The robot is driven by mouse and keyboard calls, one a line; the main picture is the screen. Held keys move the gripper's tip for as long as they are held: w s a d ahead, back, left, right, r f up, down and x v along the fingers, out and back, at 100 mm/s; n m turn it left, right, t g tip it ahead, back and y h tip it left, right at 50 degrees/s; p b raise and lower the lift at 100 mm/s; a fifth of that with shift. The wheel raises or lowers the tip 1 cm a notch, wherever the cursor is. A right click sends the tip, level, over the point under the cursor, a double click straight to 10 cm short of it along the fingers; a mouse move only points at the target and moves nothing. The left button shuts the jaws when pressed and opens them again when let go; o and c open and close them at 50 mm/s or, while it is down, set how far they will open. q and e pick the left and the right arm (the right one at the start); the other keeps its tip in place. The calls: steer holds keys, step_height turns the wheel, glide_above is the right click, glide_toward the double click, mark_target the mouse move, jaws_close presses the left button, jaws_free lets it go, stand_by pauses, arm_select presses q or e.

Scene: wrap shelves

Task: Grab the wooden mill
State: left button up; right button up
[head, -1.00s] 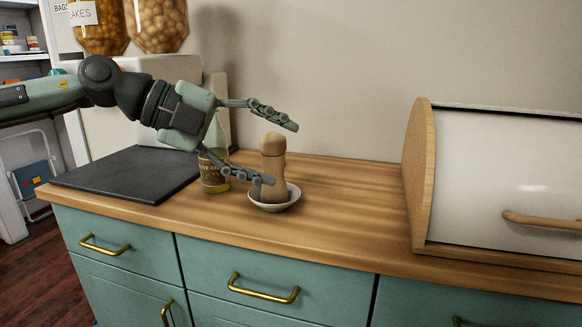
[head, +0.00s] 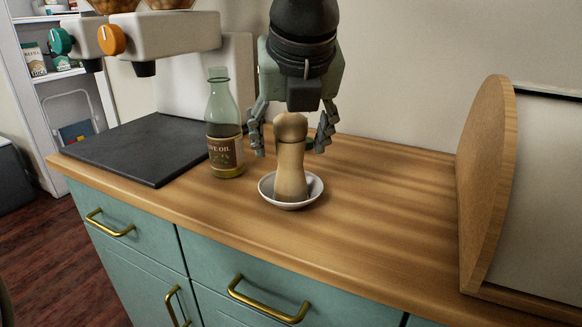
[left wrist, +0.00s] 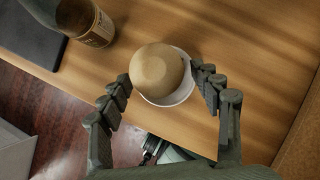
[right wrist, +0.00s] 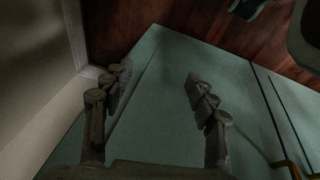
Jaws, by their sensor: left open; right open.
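The wooden mill (head: 291,165) stands upright in a small white bowl (head: 267,190) on the wooden counter. My left gripper (head: 289,145) points down over the mill, open, with one finger on each side of the mill's upper part. In the left wrist view, the mill's round top (left wrist: 157,70) lies between the open fingers, near their tips, and hides most of the bowl (left wrist: 183,92). My right gripper (right wrist: 155,75) is open and empty in the right wrist view, over the teal cabinet front (right wrist: 150,110). It is not in the head view.
An olive oil bottle (head: 224,130) stands just left of the bowl. A dark board (head: 140,150) lies further left. A wooden-sided bread box (head: 490,180) stands at the right. Counter between bowl and box is clear.

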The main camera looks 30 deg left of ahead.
arm_select(q)
steer(key=shift+x, duration=1.3)
steer(key=shift+r, duration=0.1)
jaws_close()
arm_select(e)
steer(key=shift+w+a+f, duration=0.1)
steer(key=shift+w+f, duration=0.1)
steer(key=shift+f, duration=0.1)
arm_select(q)
steer(key=shift+w+r, duration=0.1)
